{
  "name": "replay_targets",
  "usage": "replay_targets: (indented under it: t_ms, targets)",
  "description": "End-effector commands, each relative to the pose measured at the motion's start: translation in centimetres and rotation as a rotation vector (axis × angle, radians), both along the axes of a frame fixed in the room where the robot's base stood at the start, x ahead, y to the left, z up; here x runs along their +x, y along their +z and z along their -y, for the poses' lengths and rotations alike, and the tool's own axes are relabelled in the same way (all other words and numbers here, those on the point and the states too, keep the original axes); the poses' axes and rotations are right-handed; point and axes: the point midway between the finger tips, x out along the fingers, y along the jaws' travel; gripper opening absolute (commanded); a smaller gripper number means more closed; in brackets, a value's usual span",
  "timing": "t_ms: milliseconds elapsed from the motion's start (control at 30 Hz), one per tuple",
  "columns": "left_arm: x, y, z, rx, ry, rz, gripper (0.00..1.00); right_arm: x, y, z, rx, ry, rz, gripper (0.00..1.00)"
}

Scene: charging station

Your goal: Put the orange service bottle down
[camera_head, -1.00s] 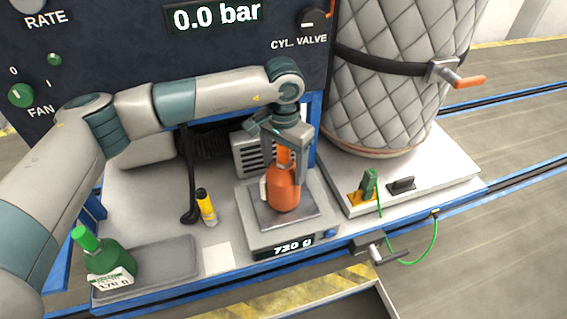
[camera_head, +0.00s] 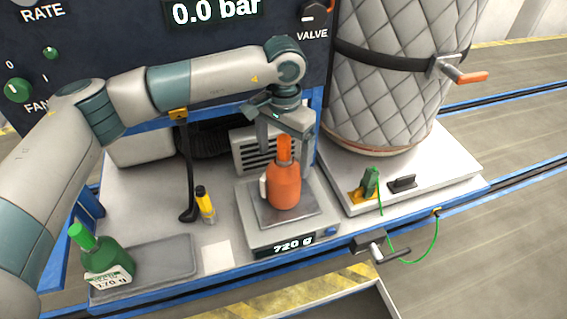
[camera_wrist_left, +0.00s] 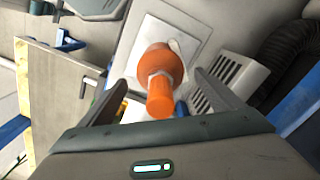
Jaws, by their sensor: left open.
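The orange service bottle (camera_head: 284,187) stands upright on the metal plate of the scale (camera_head: 251,240), whose display reads 720 g. My left gripper (camera_head: 284,143) is open above the bottle, with its fingers spread to either side of the bottle's orange neck and apart from it. In the left wrist view the bottle (camera_wrist_left: 160,75) is seen from above, between the two open fingers (camera_wrist_left: 160,95), with gaps on both sides. My right gripper is in neither view.
A green bottle (camera_head: 106,258) labelled 170 g stands at the left by a grey tray (camera_head: 160,262). A yellow cylinder (camera_head: 205,205) stands left of the scale. A quilted tank (camera_head: 395,80) stands behind right on a platform with a green connector (camera_head: 371,181).

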Motion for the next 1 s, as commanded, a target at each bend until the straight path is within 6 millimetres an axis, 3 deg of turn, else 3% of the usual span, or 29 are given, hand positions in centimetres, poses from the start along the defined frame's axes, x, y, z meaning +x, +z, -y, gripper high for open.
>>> replay_targets:
  t_ms: [200,500,700,1000]
  targets:
    - [0.1,3.7,0.0,-0.001,-0.001,0.006,0.87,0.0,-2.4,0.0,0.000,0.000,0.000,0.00]
    - [0.1,8.2,0.0,-0.001,0.000,0.003,0.87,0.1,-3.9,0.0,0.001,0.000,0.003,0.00]
    - [0.0,9.2,0.0,0.001,-0.001,0.001,0.87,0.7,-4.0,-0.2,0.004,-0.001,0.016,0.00]
    - [0.0,9.3,0.0,0.000,-0.001,0.000,0.87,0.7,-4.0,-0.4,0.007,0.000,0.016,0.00]
